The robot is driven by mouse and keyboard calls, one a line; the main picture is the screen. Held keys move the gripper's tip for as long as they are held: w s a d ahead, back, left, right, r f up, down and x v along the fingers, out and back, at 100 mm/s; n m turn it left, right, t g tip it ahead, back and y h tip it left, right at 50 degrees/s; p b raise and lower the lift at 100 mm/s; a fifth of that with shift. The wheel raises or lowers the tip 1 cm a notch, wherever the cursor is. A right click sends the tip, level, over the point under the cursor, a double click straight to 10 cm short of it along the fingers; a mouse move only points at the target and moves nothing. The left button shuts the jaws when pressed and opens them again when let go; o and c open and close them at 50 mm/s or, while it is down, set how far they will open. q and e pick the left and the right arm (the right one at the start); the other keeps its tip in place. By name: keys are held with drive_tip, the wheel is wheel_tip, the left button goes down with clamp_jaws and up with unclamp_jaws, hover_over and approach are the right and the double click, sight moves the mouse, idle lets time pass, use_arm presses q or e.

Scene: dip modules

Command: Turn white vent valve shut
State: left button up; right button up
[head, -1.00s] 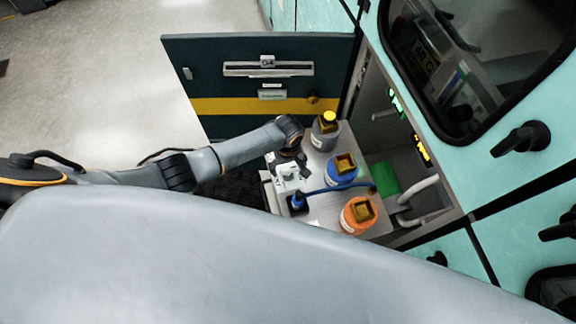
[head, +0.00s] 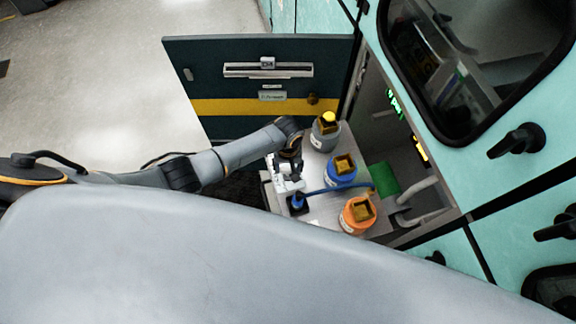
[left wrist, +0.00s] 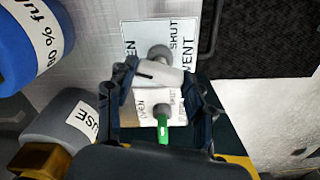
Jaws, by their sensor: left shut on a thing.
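The white vent valve handle (left wrist: 158,73) lies roughly crosswise in the left wrist view. It sits by a grey round hub, over a white plate (left wrist: 146,36) marked SHUT and VENT, with an OPEN mark partly cut off. My left gripper (left wrist: 160,80) has one finger at each end of the handle and is shut on it. In the head view, my left gripper (head: 289,166) is over the white label plates (head: 290,185) at the worktop's left side, and the handle is hard to make out. My right gripper is not in view.
A green valve handle (left wrist: 163,130) with its own plate is close by. Grey (head: 325,136), blue (head: 341,172) and orange (head: 357,217) bottles stand right of the gripper. A blue plug (head: 298,202) with a hose is in front. A dark drawer front (head: 230,85) stands behind.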

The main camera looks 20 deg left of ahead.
use_arm(q)
drive_tip(key=m, duration=0.3)
drive_tip(key=shift+m, duration=0.3)
drive_tip(key=m, duration=0.3)
drive_tip(key=shift+m+p, duration=0.3)
drive_tip(key=m, duration=0.4)
drive_tip(key=shift+m, duration=1.3)
drive_tip(key=o, duration=1.2)
drive_tip(key=shift+c, duration=0.2)
